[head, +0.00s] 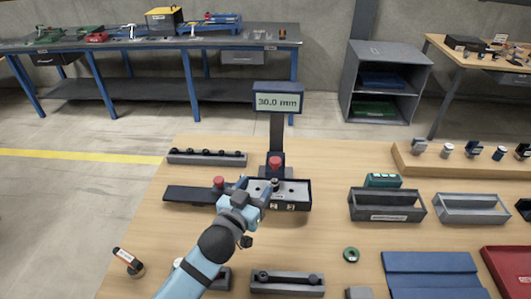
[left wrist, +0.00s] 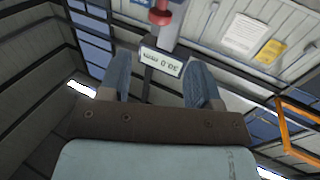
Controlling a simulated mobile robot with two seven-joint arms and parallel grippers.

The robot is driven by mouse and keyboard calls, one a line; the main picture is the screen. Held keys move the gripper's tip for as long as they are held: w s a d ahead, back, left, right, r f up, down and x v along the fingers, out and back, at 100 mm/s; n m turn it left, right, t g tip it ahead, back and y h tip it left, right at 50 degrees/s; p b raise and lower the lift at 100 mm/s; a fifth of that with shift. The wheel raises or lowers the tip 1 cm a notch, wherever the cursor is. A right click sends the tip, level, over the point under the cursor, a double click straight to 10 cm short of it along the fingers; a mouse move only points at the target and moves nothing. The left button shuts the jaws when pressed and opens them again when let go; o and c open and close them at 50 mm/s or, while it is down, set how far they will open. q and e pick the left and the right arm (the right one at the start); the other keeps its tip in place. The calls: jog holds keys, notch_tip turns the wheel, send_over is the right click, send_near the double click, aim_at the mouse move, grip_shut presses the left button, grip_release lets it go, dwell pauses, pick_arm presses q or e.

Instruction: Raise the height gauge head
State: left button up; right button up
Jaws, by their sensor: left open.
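The height gauge has a display (head: 278,102) reading 30.0 mm on top of a dark upright column (head: 276,132). Its head, low on the column, carries a red knob (head: 275,163). My left gripper (head: 262,190) is just in front of and below the knob, over the tray at the gauge's foot. In the left wrist view, its two blue fingers (left wrist: 160,66) are apart with nothing held. The display (left wrist: 165,62) appears upside down between them, and the red knob (left wrist: 160,14) is near the top edge. Any contact with the gauge cannot be told. My right gripper is not seen.
A grey bar with several knobs (head: 207,158) lies left of the gauge. A dark bin (head: 387,206) and a grey bin (head: 472,209) stand to the right. A blue mat (head: 433,277) and a green ring (head: 351,255) lie nearer. The wood between has some free room.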

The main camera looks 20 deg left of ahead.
aim_at(275, 165)
pick_arm(q)
jog(key=w+d, duration=0.1)
jog(key=w, duration=0.3)
jog(key=w+p, duration=0.1)
jog(key=w, duration=0.4)
jog(key=w+d+p, duration=0.1)
jog(key=w, duration=0.3)
jog(key=shift+w+d, duration=0.15)
jog(key=shift+d, duration=0.15)
